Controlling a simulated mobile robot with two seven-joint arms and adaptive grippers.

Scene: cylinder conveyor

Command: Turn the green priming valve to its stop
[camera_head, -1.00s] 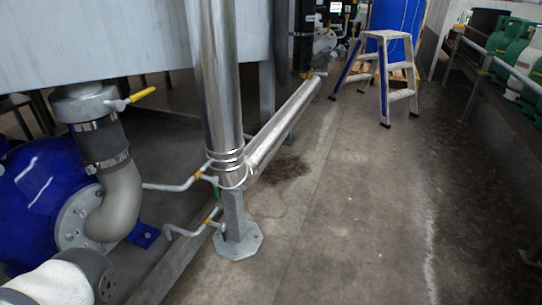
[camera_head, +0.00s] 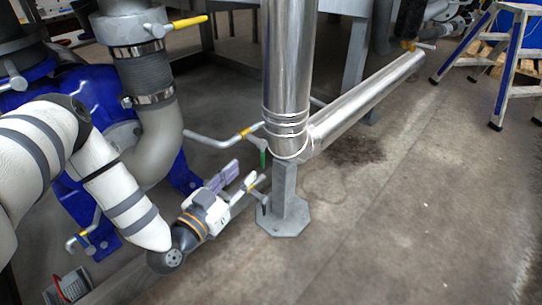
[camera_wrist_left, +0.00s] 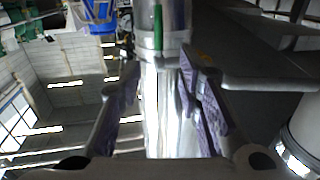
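The green priming valve's handle (camera_head: 263,158) hangs upright from a thin pipe with a yellow band, beside the foot of the shiny vertical pipe. My left gripper (camera_head: 239,181) is just below and left of it in the head view, fingers pointing toward the pipe post. In the left wrist view, the two purple-padded fingers (camera_wrist_left: 160,75) are spread with nothing between them. A green handle (camera_wrist_left: 158,28) shows ahead of the gap there, apart from the fingers. The gripper partly covers the lower thin pipe in the head view. My right gripper is not in view.
The shiny vertical pipe (camera_head: 288,60) and its grey post (camera_head: 287,190) stand close to the gripper. A blue pump (camera_head: 75,85) and elbow hose (camera_head: 160,130) are at left. A yellow-handled valve (camera_head: 188,22) is above. The floor at right is clear up to the step stool (camera_head: 510,60).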

